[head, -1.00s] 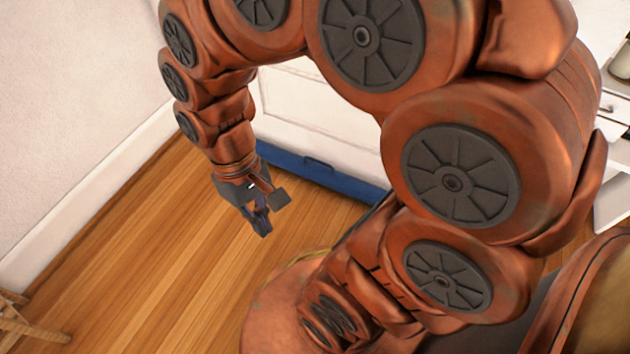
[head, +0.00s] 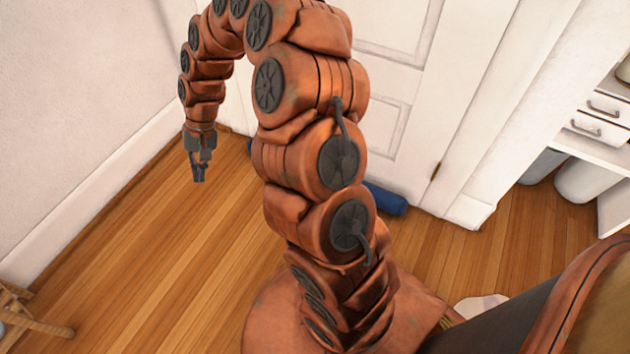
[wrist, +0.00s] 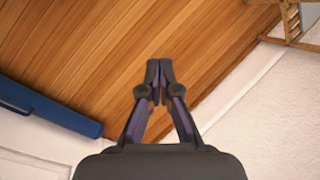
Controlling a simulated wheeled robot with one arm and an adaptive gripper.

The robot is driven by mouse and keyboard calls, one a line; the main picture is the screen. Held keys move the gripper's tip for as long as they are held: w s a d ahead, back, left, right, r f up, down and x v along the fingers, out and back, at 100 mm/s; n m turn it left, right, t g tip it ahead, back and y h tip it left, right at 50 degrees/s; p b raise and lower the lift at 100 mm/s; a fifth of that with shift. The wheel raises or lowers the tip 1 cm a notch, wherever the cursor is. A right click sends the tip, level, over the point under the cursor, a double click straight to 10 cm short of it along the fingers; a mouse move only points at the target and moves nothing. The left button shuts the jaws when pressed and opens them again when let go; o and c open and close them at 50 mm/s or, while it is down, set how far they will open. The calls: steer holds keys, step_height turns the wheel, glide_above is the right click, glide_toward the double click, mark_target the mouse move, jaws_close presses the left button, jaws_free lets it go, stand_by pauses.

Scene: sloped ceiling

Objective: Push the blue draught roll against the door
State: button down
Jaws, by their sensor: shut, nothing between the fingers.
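The blue draught roll (head: 386,199) lies on the floor along the foot of the white door (head: 392,75) in the head view. My arm hides its middle; only its right end and a small bit at the left show. In the wrist view the roll (wrist: 50,108) lies at the left, alongside the white door (wrist: 25,132). I cannot tell whether a thin gap is left between them. My gripper (head: 198,176) is shut and empty, pointing down above the floor, left of the roll and apart from it. Its fingertips meet in the wrist view (wrist: 159,66).
A plain wall with a white baseboard (head: 60,222) runs along the left. A wooden stool (head: 30,318) stands at lower left. White drawers (head: 600,115) and a pale bin (head: 588,180) are at the right. The wooden floor (head: 150,260) is clear at left of my arm.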

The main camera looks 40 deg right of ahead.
steer(key=w+d+f+m+t+h, duration=0.1)
steer(key=w+d+f+m, duration=0.2)
steer(key=d+f, duration=0.55)
steer(key=w+d+f+m, duration=0.3)
steer(key=d+f, duration=0.4)
steer(key=f, duration=0.3)
steer(key=s+d+f+m+h, duration=0.2)
steer(key=s+d+f, duration=0.4)
steer(key=d, duration=0.4)
steer(key=s+d+f+m+h, duration=0.2)
steer(key=s+d+f, duration=0.1)
steer(key=d+f, duration=0.5)
steer(key=f+b, duration=0.2)
steer(key=f, duration=0.1)
steer(key=d+f+b, duration=0.1)
steer(key=f+b, duration=0.1)
steer(key=f, duration=0.1)
steer(key=f+b, duration=0.2)
steer(key=f, duration=0.1)
steer(key=shift+s+d+f, duration=0.2)
steer(key=shift+f, duration=0.1)
steer(key=d, duration=0.1)
steer(key=w+d+b, duration=0.1)
steer(key=shift+d+r+b, duration=0.2)
steer(key=shift+d+b, duration=0.1)
steer(key=shift+d, duration=0.05)
steer(key=shift+w+d+r, duration=0.2)
steer(key=shift+d, duration=0.3)
